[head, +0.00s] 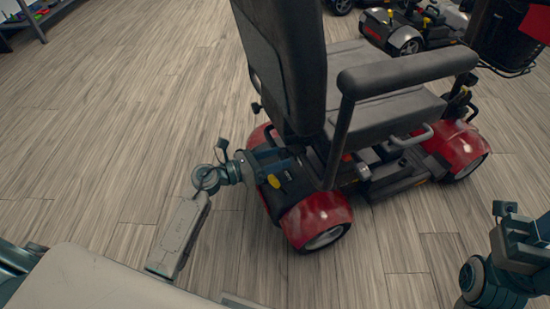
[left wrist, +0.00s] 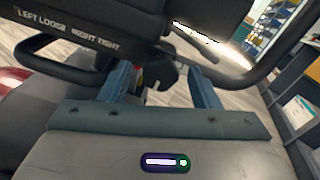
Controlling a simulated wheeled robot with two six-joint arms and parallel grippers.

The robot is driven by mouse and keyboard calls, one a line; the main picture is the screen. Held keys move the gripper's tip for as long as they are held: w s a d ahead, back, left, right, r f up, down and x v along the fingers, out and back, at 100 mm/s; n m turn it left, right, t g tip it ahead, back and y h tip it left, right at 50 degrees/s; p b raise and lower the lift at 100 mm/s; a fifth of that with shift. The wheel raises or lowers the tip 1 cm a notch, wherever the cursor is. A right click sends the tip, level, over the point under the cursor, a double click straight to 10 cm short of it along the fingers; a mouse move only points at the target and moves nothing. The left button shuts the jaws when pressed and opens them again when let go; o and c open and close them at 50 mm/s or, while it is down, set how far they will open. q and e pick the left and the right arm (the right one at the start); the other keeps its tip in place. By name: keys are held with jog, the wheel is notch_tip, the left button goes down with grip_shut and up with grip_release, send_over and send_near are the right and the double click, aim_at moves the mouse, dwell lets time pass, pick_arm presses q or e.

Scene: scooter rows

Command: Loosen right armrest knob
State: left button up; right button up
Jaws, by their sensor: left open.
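A red and black mobility scooter (head: 315,215) stands with its back toward me; its padded armrest (head: 405,73) is on the right of the seat. My left gripper (head: 285,164) reaches in low behind the backrest. In the left wrist view its two blue fingers (left wrist: 160,72) are open, with a dark knob (left wrist: 163,74) showing between their tips. I cannot tell whether either finger touches it. The label "LEFT LOOSE RIGHT TIGHT" (left wrist: 68,34) is on a black bar beside it. The knob cannot be made out in the head view. My right arm shows at the right edge, its fingers out of view.
Another scooter (head: 405,40) stands at the back, and a dark basket (head: 498,40) is at the upper right. A shelf (head: 35,18) is at the far left. The wooden floor (head: 120,110) to the left is clear. The backrest (head: 285,65) stands close above my left gripper.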

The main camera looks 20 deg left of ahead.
pick_arm(q)
jog(key=c, duration=1)
